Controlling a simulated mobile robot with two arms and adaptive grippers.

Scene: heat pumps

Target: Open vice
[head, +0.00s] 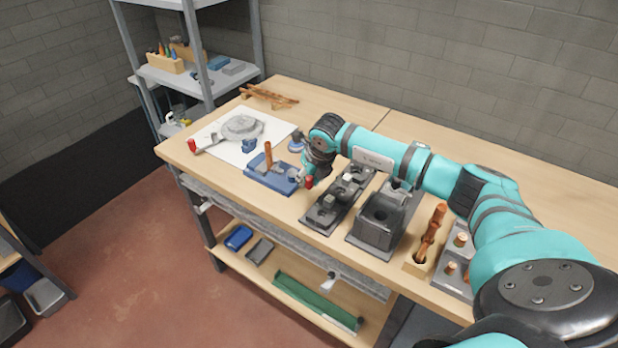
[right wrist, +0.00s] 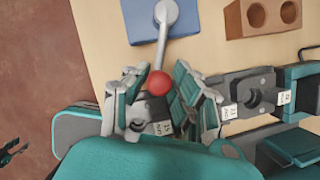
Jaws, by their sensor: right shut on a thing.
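The vice appears to be the blue-based fixture (head: 262,180) on the workbench, with a brown upright piece on it. Its grey lever (right wrist: 167,38) ends in a red ball knob (right wrist: 158,83), and the knob also shows in the head view (head: 309,182). My right gripper (right wrist: 158,98) is shut on the red knob, with a finger on each side of it. In the head view my right gripper (head: 306,172) is at the right side of the blue fixture. Whether the jaws of the vice are open or closed cannot be told. My left gripper is out of view.
Several dark fixtures (head: 378,221) stand close to the right of my gripper. A white sheet (head: 215,148) with a grey round part (head: 241,127) lies at the left. A brown block with two holes (right wrist: 263,17) is nearby. Shelving (head: 199,75) stands behind.

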